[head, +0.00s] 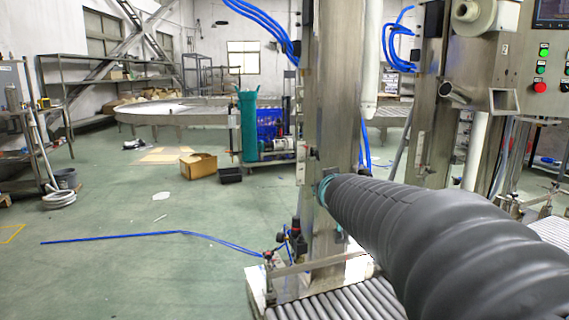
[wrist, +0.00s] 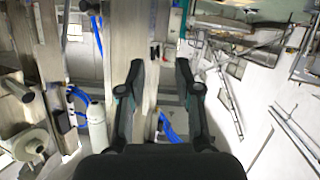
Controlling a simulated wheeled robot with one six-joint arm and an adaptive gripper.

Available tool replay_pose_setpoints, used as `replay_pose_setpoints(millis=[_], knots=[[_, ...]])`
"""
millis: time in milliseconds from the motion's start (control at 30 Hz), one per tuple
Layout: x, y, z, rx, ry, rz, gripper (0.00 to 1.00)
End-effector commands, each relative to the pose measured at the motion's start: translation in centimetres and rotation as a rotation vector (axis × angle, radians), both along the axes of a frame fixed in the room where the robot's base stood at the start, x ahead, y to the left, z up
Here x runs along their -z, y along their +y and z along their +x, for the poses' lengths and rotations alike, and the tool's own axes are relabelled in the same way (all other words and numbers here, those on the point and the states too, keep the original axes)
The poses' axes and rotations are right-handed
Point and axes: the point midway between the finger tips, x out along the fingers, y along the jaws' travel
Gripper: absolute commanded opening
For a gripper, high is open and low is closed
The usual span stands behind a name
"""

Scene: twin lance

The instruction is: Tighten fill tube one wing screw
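My gripper (wrist: 158,75) is open and empty in the wrist view, its two black fingers spread apart. Between and beyond the fingertips is a steel column, with small black and red parts (wrist: 155,50) on it. In the head view my dark ribbed arm reaches toward the steel column (head: 333,110), and the gripper is hidden behind it. A white vertical tube (head: 371,65) runs beside the column; I cannot tell whether it is fill tube one. I cannot make out a wing screw in either view.
A roller conveyor (head: 335,304) runs at the column's foot. A control panel (head: 545,65) is at the right. Blue hoses (head: 268,28) hang beside the column. A cardboard box (head: 198,166) and a black bin (head: 230,175) lie on the floor. The floor at left is mostly clear.

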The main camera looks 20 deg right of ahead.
Motion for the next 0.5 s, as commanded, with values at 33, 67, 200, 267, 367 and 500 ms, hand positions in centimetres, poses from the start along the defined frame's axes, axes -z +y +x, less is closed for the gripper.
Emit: replay_pose_setpoints(millis=[33, 67, 200, 267, 367, 500], knots=[[-0.4, -1.5, 2.3, -0.015, -0.042, -0.015, 0.33], [-0.9, -2.2, 3.5, -0.028, -0.076, -0.026, 0.33], [-2.0, -4.9, 8.5, -0.12, -0.193, -0.055, 0.33], [-2.2, -5.8, 10.0, -0.164, -0.228, -0.059, 0.33], [-1.9, -6.9, 11.9, -0.232, -0.27, -0.062, 0.33], [-1.4, -7.6, 13.3, -0.298, -0.299, -0.058, 0.33]])
